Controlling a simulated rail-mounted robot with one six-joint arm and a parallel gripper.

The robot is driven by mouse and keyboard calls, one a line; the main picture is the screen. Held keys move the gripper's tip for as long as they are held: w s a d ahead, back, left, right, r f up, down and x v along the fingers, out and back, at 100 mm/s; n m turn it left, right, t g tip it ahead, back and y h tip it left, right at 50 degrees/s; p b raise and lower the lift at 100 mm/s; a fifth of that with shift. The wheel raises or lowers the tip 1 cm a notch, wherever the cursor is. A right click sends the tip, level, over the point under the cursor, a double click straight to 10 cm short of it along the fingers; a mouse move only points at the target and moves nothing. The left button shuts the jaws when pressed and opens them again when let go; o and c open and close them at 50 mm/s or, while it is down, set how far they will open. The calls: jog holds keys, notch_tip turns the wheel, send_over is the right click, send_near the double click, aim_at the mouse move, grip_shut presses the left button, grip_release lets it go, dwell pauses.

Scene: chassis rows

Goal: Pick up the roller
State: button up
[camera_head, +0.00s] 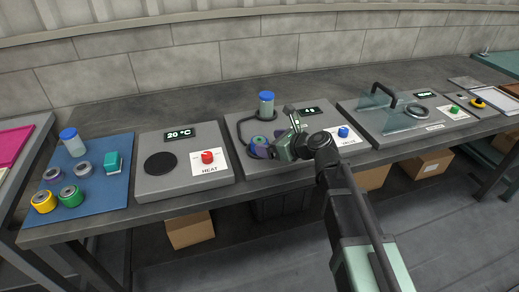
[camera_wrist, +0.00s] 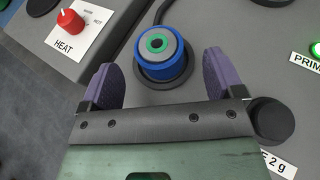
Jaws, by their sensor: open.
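A roller-like round piece (camera_wrist: 163,52) with a blue body and grey and green rings on top stands upright on a dark round base in the wrist view. In the head view it shows small and partly hidden (camera_head: 261,141) on the middle grey unit. My gripper (camera_wrist: 160,62) has its two purple-padded fingers apart, one on each side of the piece. There are visible gaps between the pads and the piece. In the head view my gripper (camera_head: 264,148) is low over the same unit.
A blue-lidded jar (camera_head: 266,104) stands behind the piece, beside a dark cable. The HEAT unit (camera_head: 157,186) is on the left, and a glass-covered unit (camera_head: 402,140) on the right. A blue mat (camera_head: 104,205) holds several round rollers and another jar.

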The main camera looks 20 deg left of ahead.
aim_at(262, 141)
jog(key=b+x, duration=0.1)
jog(key=x, duration=0.4)
jog(key=shift+a+b, duration=0.2)
jog(key=shift+b, duration=0.15)
jog(key=shift+r, duration=0.1)
jog(key=shift+c, duration=0.4)
jog(key=c, duration=1.1)
jog(key=shift+o, duration=0.2)
notch_tip(262, 141, up, 20)
jog(key=p, duration=2)
